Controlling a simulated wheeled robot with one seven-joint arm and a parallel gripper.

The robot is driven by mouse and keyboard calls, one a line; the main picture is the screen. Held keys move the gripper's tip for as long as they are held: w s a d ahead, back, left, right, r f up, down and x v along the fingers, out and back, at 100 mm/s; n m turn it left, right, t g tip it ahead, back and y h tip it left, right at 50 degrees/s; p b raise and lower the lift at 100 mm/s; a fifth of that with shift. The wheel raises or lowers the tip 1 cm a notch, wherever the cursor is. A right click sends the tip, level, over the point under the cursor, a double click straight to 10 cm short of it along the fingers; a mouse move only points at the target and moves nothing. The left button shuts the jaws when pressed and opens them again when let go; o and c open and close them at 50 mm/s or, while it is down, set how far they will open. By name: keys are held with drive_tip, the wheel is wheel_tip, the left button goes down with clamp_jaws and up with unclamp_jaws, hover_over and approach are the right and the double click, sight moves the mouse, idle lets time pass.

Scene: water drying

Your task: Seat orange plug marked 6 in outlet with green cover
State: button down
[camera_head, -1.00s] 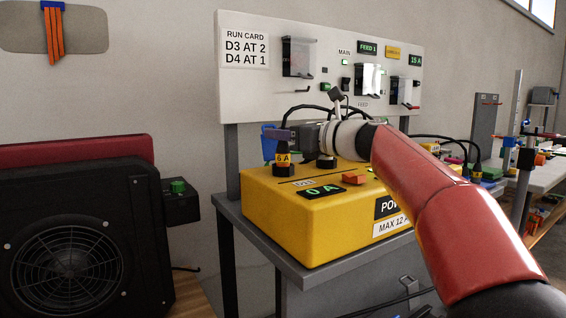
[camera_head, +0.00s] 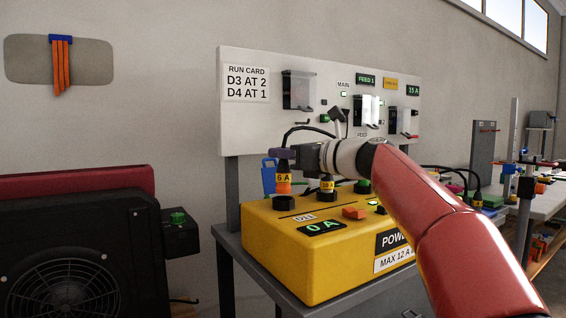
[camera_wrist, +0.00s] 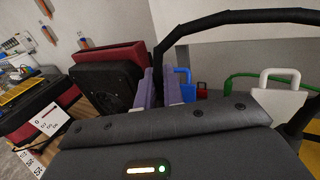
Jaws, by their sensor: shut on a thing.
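My gripper (camera_head: 284,154), with purple fingers, is shut on the top of the orange plug (camera_head: 284,187), which has a yellow label reading 6 A. The plug hangs upright just above a black socket (camera_head: 284,203) on the yellow power box; a small gap or light contact there is hard to tell. The fingers (camera_wrist: 158,88) also show in the wrist view, where the plug is hidden. A green cover (camera_head: 178,217) sits on a small black box to the left, beside the fan unit. Whether an outlet lies under it is not visible.
A second yellow-labelled plug (camera_head: 327,184) stands in the yellow power box (camera_head: 290,260), right beside my gripper. A blue padlock-shaped thing (camera_head: 268,175) is behind the plug. Black cables arch behind my wrist. The dark fan unit (camera_head: 75,240) is at left; a gap separates it from the power box.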

wheel_tip(320, 180, up, 17)
drive_tip(key=p, duration=0.7)
drive_tip(key=shift+f, duration=0.15)
